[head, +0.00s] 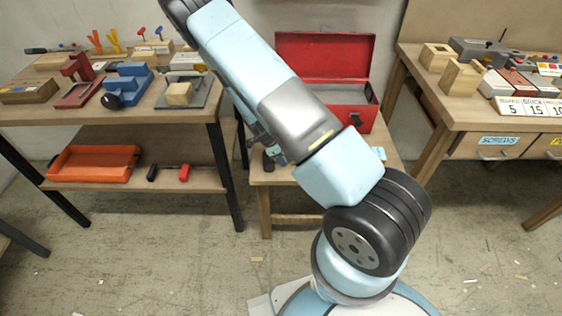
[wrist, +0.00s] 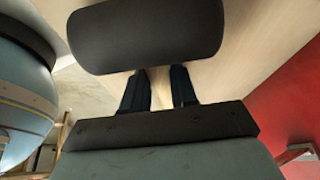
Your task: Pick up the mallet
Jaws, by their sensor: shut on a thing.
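The mallet shows in the wrist view as a thick, rounded black head (wrist: 146,36) across the top. My gripper (wrist: 160,76) is shut on it; its two dark fingers stand apart and meet the near edge of the head. The fingertips and the mallet's handle are hidden. A pale wooden surface lies behind the head. In the head view my arm covers most of the small wooden table in the middle, and the mallet cannot be made out clearly there.
An open red toolbox (head: 325,80) stands on the small table (head: 385,158); its red side also shows in the wrist view (wrist: 290,115). A workbench (head: 140,112) on the left and another (head: 450,112) on the right carry blocks and tools. An orange tray (head: 93,163) sits on the left lower shelf.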

